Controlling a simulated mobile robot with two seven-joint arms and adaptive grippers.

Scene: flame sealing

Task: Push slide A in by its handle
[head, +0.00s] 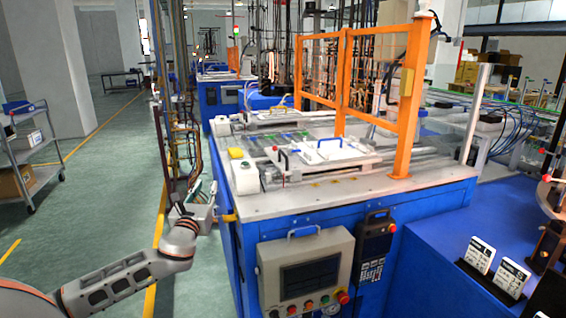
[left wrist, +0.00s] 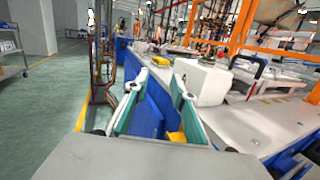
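My left gripper (head: 205,200) is beside the machine's left front edge, well short of the handle. Its two teal-padded fingers (left wrist: 158,85) are spread, with nothing between them. My right gripper is not in view.
A white box (head: 245,177) and a yellow knob (head: 235,153) sit at the machine's left edge. An orange mesh guard (head: 408,105) stands along the right. A control panel (head: 305,272) hangs in front.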

